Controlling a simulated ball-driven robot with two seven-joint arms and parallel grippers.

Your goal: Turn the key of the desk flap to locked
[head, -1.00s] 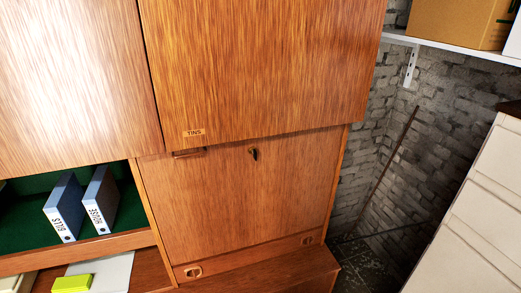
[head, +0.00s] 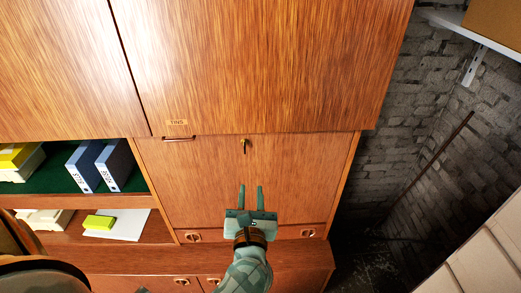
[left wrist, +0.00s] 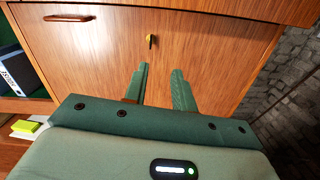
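The desk flap (head: 200,185) is a closed upright wooden panel in the wall unit. Its small key (head: 244,145) sits near the top middle of the flap, with the bow hanging downward; it also shows in the left wrist view (left wrist: 151,40). My left gripper (head: 251,188) is in front of the flap, below the key and apart from it. Its two green fingers are parted with nothing between them, and in the left wrist view they (left wrist: 160,68) point up toward the key. My right gripper is in neither view.
A handle (head: 178,138) is at the flap's upper left, under the cupboard labelled TINS (head: 260,60). Blue binders (head: 98,165) stand on the left shelf. A drawer with ring pulls (head: 308,233) runs below the flap. A brick wall and pale cabinet (head: 490,250) are at right.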

